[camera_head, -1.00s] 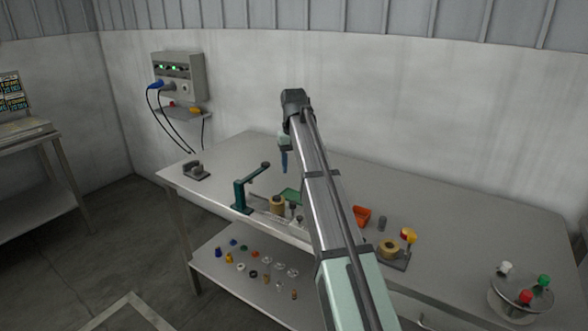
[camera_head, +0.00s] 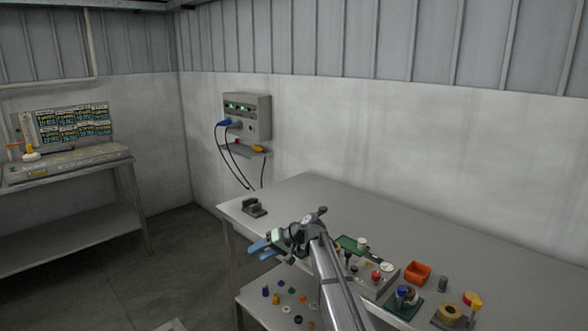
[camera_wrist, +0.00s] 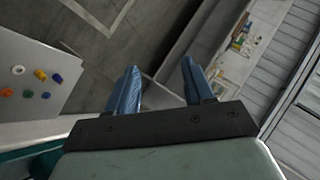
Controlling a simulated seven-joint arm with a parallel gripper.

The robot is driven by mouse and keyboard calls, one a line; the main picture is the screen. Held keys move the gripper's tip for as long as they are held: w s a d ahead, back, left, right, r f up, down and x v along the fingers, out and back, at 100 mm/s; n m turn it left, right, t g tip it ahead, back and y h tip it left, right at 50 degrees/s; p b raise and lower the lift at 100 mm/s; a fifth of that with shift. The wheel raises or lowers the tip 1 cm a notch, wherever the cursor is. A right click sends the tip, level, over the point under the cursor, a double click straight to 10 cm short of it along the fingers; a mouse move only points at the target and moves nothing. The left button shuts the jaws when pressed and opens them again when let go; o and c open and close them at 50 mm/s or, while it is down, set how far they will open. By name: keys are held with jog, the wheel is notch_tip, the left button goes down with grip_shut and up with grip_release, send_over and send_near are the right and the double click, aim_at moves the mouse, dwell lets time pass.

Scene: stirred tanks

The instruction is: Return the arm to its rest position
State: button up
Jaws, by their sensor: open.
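In the wrist view the two blue fingers (camera_wrist: 158,88) stand apart, with grey floor and the wall behind the gap. My arm runs from the bottom of the head view up to the gripper and hides part of the table and the lower shelf.
A grey control box (camera_head: 248,117) with plugged cables hangs on the wall. A small dark fixture (camera_head: 254,207) stands on the table's left end. An orange bin (camera_head: 417,274) and several small parts stand right of my arm. Another bench (camera_head: 66,165) is at far left.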

jog(key=s+a+f+m+t+y, duration=0.1)
jog(key=s+a+f, duration=0.1)
jog(key=f, duration=0.4)
jog(key=s+a+f+m+y, duration=0.1)
jog(key=s+a+f, duration=0.15)
jog(key=f, duration=0.25)
jog(key=s+d+f+m+g+h, duration=0.1)
jog(key=s+d+f+h, duration=0.1)
jog(key=s+d+f, duration=0.35)
jog(key=s+d+f+g+h, duration=0.1)
jog(key=s+d+f, duration=0.2)
jog(key=s+f, duration=0.55)
jog(key=s+d+f+m+g+h, duration=0.15)
jog(key=s+d+f, duration=0.25)
jog(key=f, duration=0.7)
jog(key=s+d+f+g+h, duration=0.2)
jog(key=s+d+f, duration=0.2)
jog(key=s, duration=0.8)
jog(key=s+d+f+g+h, duration=0.2)
jog(key=s+d+f, duration=0.3)
jog(key=s+d, duration=0.4)
jog(key=s+d+f+g+h, duration=0.2)
jog(key=s+d+f+h, duration=0.2)
jog(key=s, duration=1.2)
jog(key=d, duration=0.2)
jog(key=shift+d+f+n, duration=0.15)
jog(key=shift+d+n, duration=0.15)
jog(key=shift+n, duration=0.05)
jog(key=shift+h, duration=0.25)
